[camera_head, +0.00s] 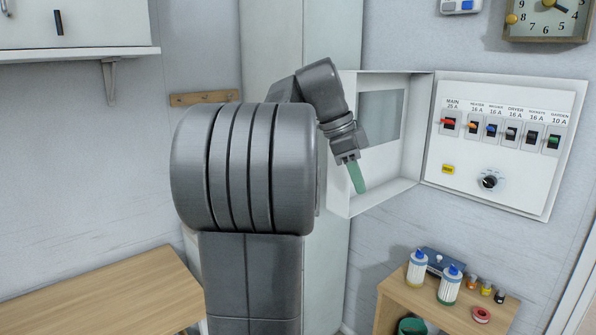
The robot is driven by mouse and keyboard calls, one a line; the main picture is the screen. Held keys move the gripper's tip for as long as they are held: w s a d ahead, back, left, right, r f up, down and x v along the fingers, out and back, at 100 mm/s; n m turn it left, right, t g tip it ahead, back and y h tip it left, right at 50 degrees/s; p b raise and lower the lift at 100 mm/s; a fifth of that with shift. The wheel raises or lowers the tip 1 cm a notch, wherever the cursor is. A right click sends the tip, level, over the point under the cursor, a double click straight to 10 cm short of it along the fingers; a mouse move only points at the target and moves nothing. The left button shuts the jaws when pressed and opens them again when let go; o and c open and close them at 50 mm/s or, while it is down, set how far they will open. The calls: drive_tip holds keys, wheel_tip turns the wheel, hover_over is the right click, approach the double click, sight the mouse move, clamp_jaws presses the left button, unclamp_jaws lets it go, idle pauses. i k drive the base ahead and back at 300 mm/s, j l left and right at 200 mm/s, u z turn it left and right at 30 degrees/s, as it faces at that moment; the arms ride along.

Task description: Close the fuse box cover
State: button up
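The fuse box (465,180) is on the back wall at right, its white panel of switches exposed. Its cover (415,150) stands open, swung out to the left from the box's left edge, with its inner side and grey window (381,117) facing me. My gripper (358,178) points down in front of the cover's inner side, near its free left edge. Its green fingertips overlap in this view, so its opening cannot be judged. I cannot tell whether it touches the cover. My arm hides part of the cover's left edge.
A low wooden shelf (395,292) with bottles (449,285), small jars and a red tape roll (481,314) stands below the box. A wooden bench top (100,295) is at lower left. A clock (547,18) hangs above the box. The space before the switches looks clear.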

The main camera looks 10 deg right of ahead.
sight(389, 169)
drive_tip(key=i+l+u, duration=0.15)
drive_tip(key=i+u, duration=0.2)
drive_tip(key=i, duration=0.6)
drive_tip(key=i+j+z, duration=0.15)
drive_tip(key=z, duration=0.2)
drive_tip(key=i+j+z, duration=0.3)
drive_tip(key=k+l, duration=0.1)
